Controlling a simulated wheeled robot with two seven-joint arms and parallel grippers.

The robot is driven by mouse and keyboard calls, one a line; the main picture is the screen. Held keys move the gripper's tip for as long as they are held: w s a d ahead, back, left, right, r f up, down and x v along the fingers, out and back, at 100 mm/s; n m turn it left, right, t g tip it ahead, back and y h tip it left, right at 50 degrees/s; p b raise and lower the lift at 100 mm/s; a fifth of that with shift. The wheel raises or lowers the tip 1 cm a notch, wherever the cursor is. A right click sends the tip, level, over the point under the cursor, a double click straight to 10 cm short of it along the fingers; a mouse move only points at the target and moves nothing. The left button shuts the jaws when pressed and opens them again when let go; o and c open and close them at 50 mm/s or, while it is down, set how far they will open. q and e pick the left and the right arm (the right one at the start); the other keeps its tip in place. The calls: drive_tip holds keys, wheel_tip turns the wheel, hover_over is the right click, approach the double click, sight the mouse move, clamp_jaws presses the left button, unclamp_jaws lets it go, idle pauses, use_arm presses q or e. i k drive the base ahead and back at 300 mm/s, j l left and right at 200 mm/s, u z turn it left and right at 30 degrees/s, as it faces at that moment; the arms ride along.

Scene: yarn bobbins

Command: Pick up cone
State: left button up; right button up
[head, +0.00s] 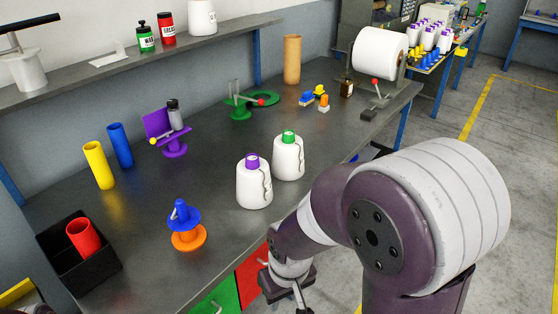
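Two white yarn cones stand upright side by side near the table's front edge in the head view. One cone has a purple top (254,184); the other, just right and behind, has a green top (289,157). A dark thread line runs down each. My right gripper (290,296) hangs low beyond the table's front edge, below and right of the purple-topped cone and apart from both cones. Its fingertips are partly cut off by the bottom of the picture, so its opening is unclear. My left gripper is not in view.
On the grey table (205,215) stand a blue-and-orange spool (187,226), yellow tube (98,165), blue tube (120,145), purple stand (170,135), green winder (240,105) and tan tube (292,60). A black bin (98,268) holds a red cup (83,237). A large white roll (379,53) stands far right.

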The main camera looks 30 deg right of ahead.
sight(288, 162)
drive_tip(key=i+l, duration=0.15)
drive_tip(key=l, duration=0.2)
drive_tip(key=i+l, duration=0.1)
drive_tip(key=l, duration=0.25)
drive_tip(key=i+l, duration=0.15)
drive_tip(key=l, duration=0.2)
drive_tip(key=i+l+z, duration=0.1)
drive_tip(key=l, duration=0.25)
drive_tip(key=i+l, duration=0.2)
drive_tip(key=l, duration=0.15)
